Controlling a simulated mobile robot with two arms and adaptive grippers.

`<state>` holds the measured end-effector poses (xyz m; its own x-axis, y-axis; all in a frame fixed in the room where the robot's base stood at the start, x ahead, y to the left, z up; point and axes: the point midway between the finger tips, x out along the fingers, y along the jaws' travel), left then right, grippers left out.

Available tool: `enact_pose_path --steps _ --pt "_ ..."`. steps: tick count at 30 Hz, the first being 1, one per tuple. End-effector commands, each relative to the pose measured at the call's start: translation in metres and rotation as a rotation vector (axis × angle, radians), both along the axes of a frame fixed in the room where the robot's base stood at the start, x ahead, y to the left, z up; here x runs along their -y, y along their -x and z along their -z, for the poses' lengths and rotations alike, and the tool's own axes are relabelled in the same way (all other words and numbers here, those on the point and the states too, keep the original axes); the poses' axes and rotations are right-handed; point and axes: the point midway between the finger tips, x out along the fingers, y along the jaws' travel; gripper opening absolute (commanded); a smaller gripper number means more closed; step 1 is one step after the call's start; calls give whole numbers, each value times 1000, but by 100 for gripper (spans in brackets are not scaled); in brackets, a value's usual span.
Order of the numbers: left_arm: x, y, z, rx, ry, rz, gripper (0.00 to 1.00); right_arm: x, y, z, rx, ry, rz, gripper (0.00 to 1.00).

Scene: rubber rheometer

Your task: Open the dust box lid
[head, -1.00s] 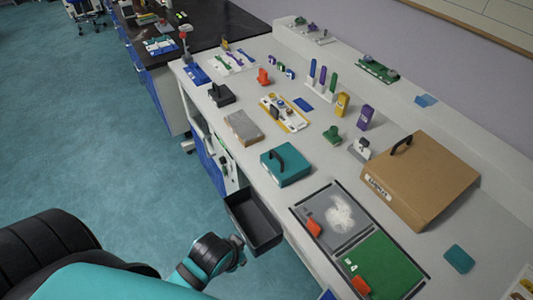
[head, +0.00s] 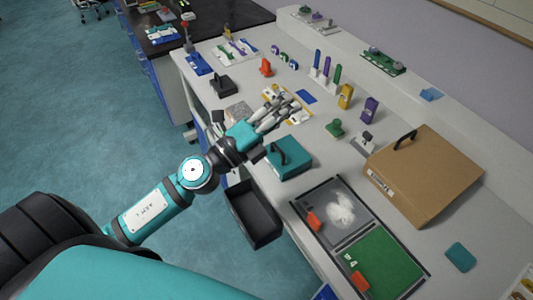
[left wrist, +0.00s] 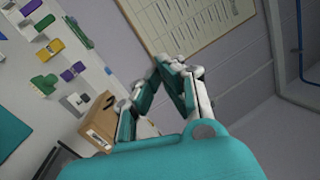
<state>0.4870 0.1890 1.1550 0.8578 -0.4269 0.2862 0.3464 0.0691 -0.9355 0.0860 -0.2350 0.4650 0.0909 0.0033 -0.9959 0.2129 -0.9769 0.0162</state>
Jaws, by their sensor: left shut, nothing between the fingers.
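A brown box (head: 438,188) with a black handle on top and a white label on its side stands at the right of the counter. Its label is too small to read surely. A smaller teal box (head: 291,162), also with a black handle, stands at mid-counter. Both look closed, and I cannot tell from labels which is the dust box. My left gripper (head: 290,106) is shut and empty, raised over the counter behind the teal box and apart from both boxes. My right gripper is not in view.
An open black drawer (head: 253,218) juts from the counter's front. A framed tray (head: 372,262) with a grey half, white powder, a green half and orange pieces lies nearer. Small coloured tools and blocks (head: 346,95) stand toward the back. A teal pad (head: 460,257) lies at right.

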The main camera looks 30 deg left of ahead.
Motion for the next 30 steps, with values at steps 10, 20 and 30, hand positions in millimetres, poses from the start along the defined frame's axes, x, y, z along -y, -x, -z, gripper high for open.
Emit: enact_pose_path --steps 10,20,30 --pt "-20 8 126 -33 -1327 461 0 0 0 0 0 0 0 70" --pt "-99 3 160 -239 -1704 499 0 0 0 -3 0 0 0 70" --pt "-80 -27 204 -239 -1696 499 0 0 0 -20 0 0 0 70"
